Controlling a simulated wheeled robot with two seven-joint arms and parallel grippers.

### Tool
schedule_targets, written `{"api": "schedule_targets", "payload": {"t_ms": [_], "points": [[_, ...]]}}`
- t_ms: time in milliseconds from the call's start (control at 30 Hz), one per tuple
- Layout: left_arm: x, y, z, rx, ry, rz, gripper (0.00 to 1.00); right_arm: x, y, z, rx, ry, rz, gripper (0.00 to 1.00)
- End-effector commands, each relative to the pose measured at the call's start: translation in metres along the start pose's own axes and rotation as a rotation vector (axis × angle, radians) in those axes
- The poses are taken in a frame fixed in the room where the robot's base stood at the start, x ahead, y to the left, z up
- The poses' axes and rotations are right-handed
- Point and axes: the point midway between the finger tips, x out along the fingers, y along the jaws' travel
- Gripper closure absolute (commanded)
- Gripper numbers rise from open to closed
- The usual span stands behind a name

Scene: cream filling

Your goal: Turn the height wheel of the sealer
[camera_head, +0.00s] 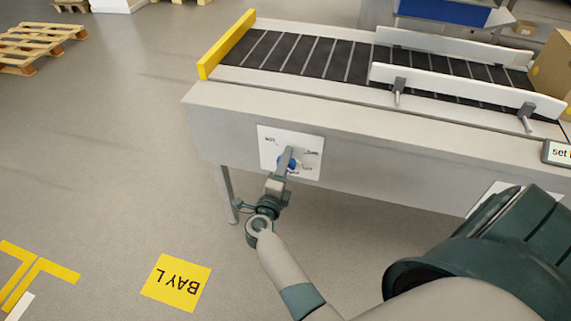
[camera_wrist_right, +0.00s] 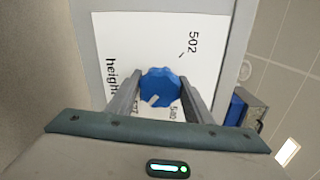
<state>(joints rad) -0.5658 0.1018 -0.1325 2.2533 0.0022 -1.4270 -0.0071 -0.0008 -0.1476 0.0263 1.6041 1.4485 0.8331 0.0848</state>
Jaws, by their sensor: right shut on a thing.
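The blue height wheel (camera_head: 293,166) sits on a white scale plate (camera_head: 270,137) on the front side of the sealer (camera_head: 395,140). My right gripper (camera_head: 287,158) reaches up to it and partly hides it. In the right wrist view the ribbed blue wheel (camera_wrist_right: 161,86) is between the two fingers of my right gripper (camera_wrist_right: 160,82), which is shut on it. A white mark on the wheel points toward the lower left. The plate (camera_wrist_right: 150,35) reads "height" and "502"; other figures are partly covered by the fingers. My left gripper is out of view.
A dark belt (camera_head: 300,55) with white side guides (camera_head: 460,87) runs along the top. A yellow end bar (camera_head: 227,45) marks its left end. A small sign (camera_head: 557,153) reading "set" is cut off at right. Open floor with a yellow "BAY L" marking (camera_head: 177,282) lies at left.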

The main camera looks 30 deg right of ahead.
Motion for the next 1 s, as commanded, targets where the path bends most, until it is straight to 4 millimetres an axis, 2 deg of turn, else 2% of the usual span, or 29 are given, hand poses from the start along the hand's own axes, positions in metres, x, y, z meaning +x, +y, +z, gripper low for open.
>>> {"api": "schedule_targets", "payload": {"t_ms": [533,567,600,1000], "points": [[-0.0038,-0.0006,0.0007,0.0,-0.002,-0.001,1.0,-0.0007,0.0018,-0.001,0.034,0.002,0.003,0.76],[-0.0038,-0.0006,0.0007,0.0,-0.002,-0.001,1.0,-0.0007,0.0018,-0.001,0.034,0.002,0.003,0.47],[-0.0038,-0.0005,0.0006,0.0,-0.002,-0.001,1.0,-0.0007,0.0017,-0.001,0.034,0.002,0.003,0.37],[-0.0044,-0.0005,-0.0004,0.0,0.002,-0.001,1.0,-0.0001,-0.0003,-0.0002,0.034,0.001,0.001,0.35]]}}
